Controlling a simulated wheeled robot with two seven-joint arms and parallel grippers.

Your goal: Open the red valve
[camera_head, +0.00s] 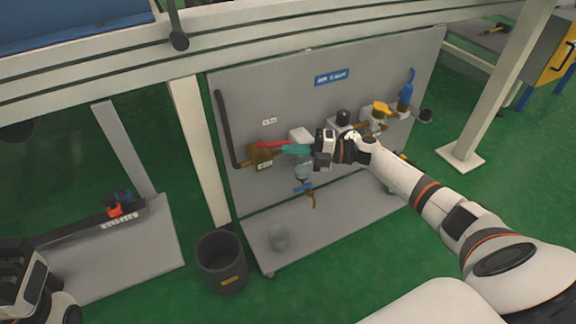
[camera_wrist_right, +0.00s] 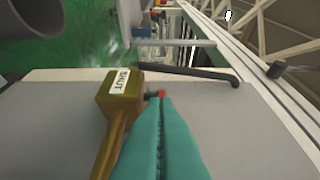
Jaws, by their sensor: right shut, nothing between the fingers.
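The red valve handle (camera_head: 270,145) sits at the brass valve body (camera_head: 258,154) on the left part of the grey panel. In the right wrist view only a small red bit of the handle (camera_wrist_right: 162,93) shows just past my fingertips. The brass body (camera_wrist_right: 122,93) there carries a white label reading "SHUT". My right gripper (camera_head: 285,149) has teal fingers, pressed together and empty, with the tips at the handle's right end. I cannot tell whether they touch it. At the lower left is part of my left arm; its fingers do not show.
A dark pipe (camera_head: 224,125) rises left of the valve. Several other fittings, one with a blue handle (camera_head: 303,187), stand below and right on the panel (camera_head: 245,95). A dark bin (camera_head: 220,265) stands on the green floor in front. A white beam crosses above.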

